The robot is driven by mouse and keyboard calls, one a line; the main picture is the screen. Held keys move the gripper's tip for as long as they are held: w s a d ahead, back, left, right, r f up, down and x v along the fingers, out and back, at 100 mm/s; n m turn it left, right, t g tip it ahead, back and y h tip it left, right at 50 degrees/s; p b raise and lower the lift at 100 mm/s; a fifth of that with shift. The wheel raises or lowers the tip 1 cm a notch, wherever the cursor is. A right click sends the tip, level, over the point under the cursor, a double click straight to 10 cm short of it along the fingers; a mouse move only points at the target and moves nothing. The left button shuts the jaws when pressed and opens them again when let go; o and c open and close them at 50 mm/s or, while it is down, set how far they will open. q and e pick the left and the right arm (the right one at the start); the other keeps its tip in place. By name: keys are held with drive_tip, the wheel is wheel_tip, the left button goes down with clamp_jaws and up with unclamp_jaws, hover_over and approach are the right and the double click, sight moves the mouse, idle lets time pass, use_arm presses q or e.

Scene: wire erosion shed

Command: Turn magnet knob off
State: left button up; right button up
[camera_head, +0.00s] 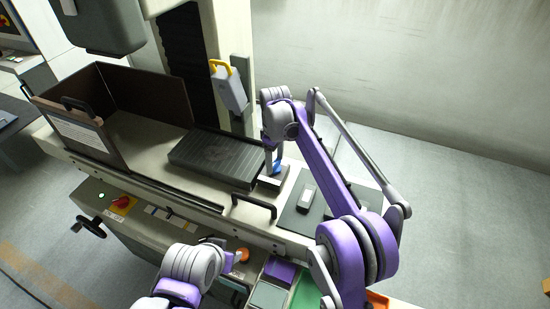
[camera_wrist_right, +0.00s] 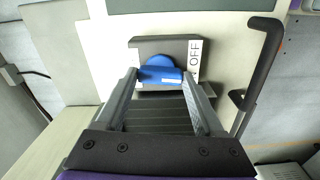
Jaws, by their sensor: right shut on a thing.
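The blue magnet knob (camera_wrist_right: 160,70) sits on a dark grey block (camera_wrist_right: 150,46) with a white OFF label (camera_wrist_right: 195,60) at its right in the wrist view. My right gripper (camera_wrist_right: 161,82) is shut on the knob, with one finger at each side of it. In the head view the knob (camera_head: 276,167) shows as a small blue patch at the end of the dark ribbed plate (camera_head: 215,155), partly hidden by my right gripper (camera_head: 272,160).
A brown open-fronted box (camera_head: 150,92) stands left of the plate. A black bar handle (camera_head: 254,206) sticks out from the machine front. A grey pad (camera_head: 300,212) with a small grey item lies to the right. A grey device with a yellow handle (camera_head: 228,88) hangs behind.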

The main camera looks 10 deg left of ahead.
sight(275, 163)
drive_tip(key=n, duration=0.5)
drive_tip(key=shift+n+p, duration=0.3)
drive_tip(key=shift+p, duration=0.1)
use_arm(q)
drive_tip(key=shift+w+r, duration=0.25)
drive_tip(key=shift+r, duration=0.25)
drive_tip(key=shift+w+r, duration=0.25)
drive_tip(key=shift+r, duration=0.25)
use_arm(e)
drive_tip(key=n, duration=0.4)
drive_tip(key=shift+n, duration=0.4)
drive_tip(key=o, duration=1.4)
use_arm(q)
drive_tip(key=shift+w+r+p, duration=0.6)
drive_tip(key=shift+r+p, duration=0.2)
drive_tip(key=shift+r, duration=0.1)
use_arm(e)
wheel_tip(275, 163, up, 11)
drive_tip(key=shift+f, duration=0.1)
